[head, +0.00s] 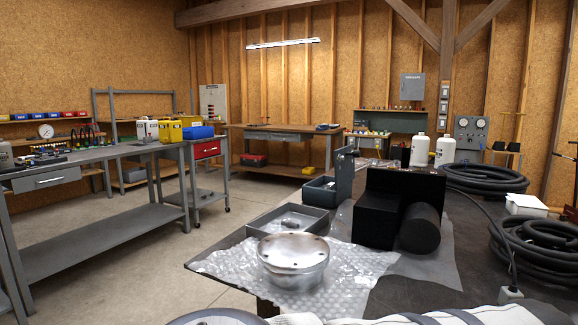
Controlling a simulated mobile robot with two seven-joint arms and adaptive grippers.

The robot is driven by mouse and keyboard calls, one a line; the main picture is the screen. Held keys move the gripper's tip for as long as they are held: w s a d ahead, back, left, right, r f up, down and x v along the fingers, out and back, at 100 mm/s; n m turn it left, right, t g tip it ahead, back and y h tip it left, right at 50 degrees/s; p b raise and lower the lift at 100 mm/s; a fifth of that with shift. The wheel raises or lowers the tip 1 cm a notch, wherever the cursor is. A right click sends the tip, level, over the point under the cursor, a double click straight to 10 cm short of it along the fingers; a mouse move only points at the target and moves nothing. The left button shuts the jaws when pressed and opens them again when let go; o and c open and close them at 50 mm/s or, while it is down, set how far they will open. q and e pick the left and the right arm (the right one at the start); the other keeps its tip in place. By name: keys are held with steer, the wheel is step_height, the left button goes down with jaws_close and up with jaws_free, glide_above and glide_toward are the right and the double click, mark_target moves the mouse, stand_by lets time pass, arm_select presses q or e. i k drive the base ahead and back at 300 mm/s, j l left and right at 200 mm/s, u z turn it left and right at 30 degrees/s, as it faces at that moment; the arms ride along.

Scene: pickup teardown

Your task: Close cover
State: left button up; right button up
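A dark grey box (318,193) stands on the near workbench, left of the black blocks. A grey upright panel (344,174) rises at its right side and looks like its cover standing open; whether it is hinged to the box is too small to tell. A round silver metal part with a flat bolted top (293,252) sits on bubble wrap at the front of the bench. Neither of my grippers shows in the head view.
A shallow grey tray (262,226) lies behind the silver part. Black blocks (376,218) and a black cylinder (420,228) stand right of it. White bottles (445,150), coiled black hoses (545,252) and a cable occupy the right. Open floor lies left, before a grey workbench (100,153).

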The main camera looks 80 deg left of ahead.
mark_target(344, 170)
steer(key=u, duration=2.25)
steer(key=i+j+z, duration=0.2)
steer(key=j+z, duration=0.2)
steer(key=j, duration=0.45)
steer(key=i+j+z, duration=0.1)
steer(key=j+z, duration=0.25)
steer(key=j, duration=0.55)
steer(key=j+z, duration=0.4)
steer(key=j, duration=0.5)
steer(key=k+j+z, duration=0.2)
steer(key=j+z, duration=0.15)
steer(key=j, duration=0.55)
